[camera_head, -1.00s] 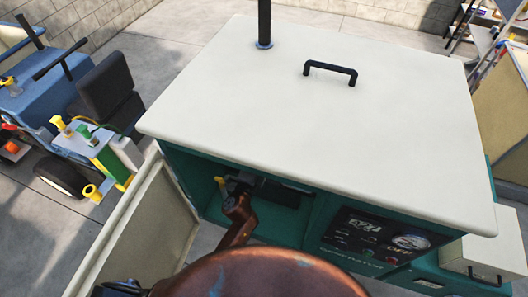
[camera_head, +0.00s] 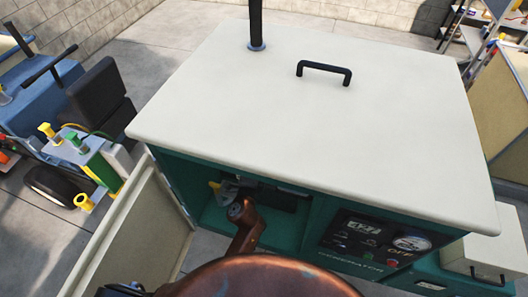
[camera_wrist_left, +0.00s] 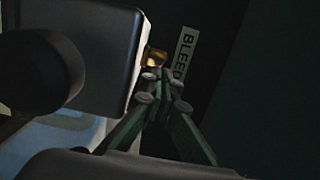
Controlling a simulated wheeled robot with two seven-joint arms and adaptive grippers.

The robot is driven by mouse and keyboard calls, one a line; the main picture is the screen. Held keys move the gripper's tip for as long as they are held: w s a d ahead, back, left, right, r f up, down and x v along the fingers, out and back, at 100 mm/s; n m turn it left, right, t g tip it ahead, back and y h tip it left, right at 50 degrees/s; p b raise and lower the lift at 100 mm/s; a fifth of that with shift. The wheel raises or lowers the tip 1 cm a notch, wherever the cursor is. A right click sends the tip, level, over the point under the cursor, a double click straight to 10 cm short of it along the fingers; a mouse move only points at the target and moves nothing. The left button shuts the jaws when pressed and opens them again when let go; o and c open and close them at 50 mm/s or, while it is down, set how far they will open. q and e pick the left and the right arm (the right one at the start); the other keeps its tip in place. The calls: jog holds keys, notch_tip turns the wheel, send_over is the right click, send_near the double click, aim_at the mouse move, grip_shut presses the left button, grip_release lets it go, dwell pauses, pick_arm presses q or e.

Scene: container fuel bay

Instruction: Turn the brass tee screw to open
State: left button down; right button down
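A small brass piece (camera_wrist_left: 154,58), likely the tee screw, shows in the left wrist view beside a white BLEED label (camera_wrist_left: 185,55). My left gripper (camera_wrist_left: 162,76) has its green fingers drawn close together, with the tips at the brass piece. The overlap hides whether they touch or hold it. In the head view my left gripper (camera_head: 232,187) is inside the dark opening of the teal generator (camera_head: 312,222), under its pale lid (camera_head: 310,110). The screw cannot be made out there. My right gripper is out of view.
The generator's side door (camera_head: 140,235) stands open at the left. A control panel (camera_head: 372,240) with a gauge is right of the opening. The lid overhangs the opening. In the wrist view a dark box-shaped part (camera_wrist_left: 95,60) is close on the left.

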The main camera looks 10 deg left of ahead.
pick_arm(q)
jog(key=shift+w+a+y, duration=0.1)
jog(key=shift+a+y, duration=0.1)
jog(key=shift+y, duration=0.1)
jog(key=shift+w+d, duration=0.4)
jog(key=shift+w, duration=0.05)
jog(key=shift+w+d+f, duration=0.1)
jog(key=shift+d+f, duration=0.05)
jog(key=shift+f, duration=0.05)
dwell(0.6)
jog(key=shift+s+f, duration=0.1)
jog(key=shift+s, duration=0.2)
jog(key=s, duration=0.7)
jog(key=shift+s+d+r, duration=0.15)
jog(key=shift+s+r, duration=0.15)
